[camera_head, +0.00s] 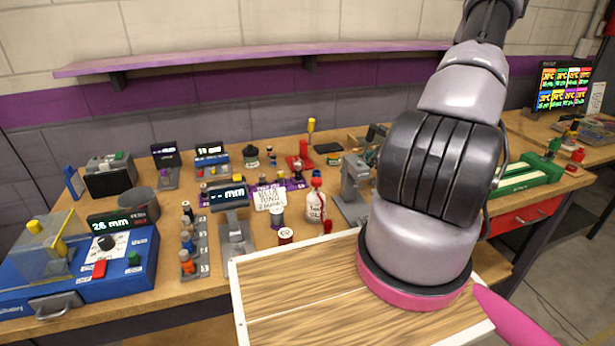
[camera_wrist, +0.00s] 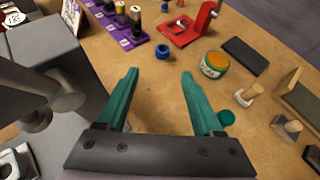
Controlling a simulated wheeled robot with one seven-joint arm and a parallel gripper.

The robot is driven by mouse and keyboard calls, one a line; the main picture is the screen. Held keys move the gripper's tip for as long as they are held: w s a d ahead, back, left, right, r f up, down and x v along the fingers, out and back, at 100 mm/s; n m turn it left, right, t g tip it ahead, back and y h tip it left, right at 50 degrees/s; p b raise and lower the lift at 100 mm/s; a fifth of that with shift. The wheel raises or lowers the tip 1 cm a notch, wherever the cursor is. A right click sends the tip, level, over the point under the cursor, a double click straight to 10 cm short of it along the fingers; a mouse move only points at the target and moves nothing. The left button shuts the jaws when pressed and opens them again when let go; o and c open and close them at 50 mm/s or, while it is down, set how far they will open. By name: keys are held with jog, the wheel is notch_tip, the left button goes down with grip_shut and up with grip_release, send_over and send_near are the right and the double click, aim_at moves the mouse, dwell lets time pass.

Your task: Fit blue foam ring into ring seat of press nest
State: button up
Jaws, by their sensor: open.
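In the wrist view, a small blue ring (camera_wrist: 163,51) sits on the wooden bench, just beyond my fingertips and between their lines. My gripper (camera_wrist: 160,76) has two green fingers, spread apart with nothing between them. The fingers do not appear to touch the ring. A grey press-like machine (camera_wrist: 38,48) fills the left side of the wrist view. A similar grey machine (camera_head: 353,187) stands on the bench in the head view. I cannot make out the ring seat clearly. In the head view my arm hides the gripper, and I cannot pick out the ring.
A purple rack (camera_wrist: 117,32) with several small cylinders and a red stand (camera_wrist: 188,30) lie beyond the ring. A round orange-topped tin (camera_wrist: 215,63) and a dark slab (camera_wrist: 245,57) are to the right. A green round piece (camera_wrist: 227,117) lies by the right finger.

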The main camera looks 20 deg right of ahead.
aim_at(322, 177)
jog(key=shift+a+f+m, duration=0.2)
jog(key=shift+f+m, duration=0.1)
jog(key=shift+f, duration=0.3)
jog(key=x, duration=0.5)
jog(key=shift+w+a+f, duration=0.1)
jog(key=shift+w+a, duration=0.05)
jog(key=shift+w+r+x, duration=0.15)
jog(key=shift+x, duration=0.75)
jog(key=shift+w+r+x, duration=0.1)
jog(key=shift+w+x, duration=0.05)
jog(key=shift+x, duration=0.7)
jog(key=shift+w+r+x, duration=0.15)
jog(key=shift+x, duration=0.75)
grip_shut()
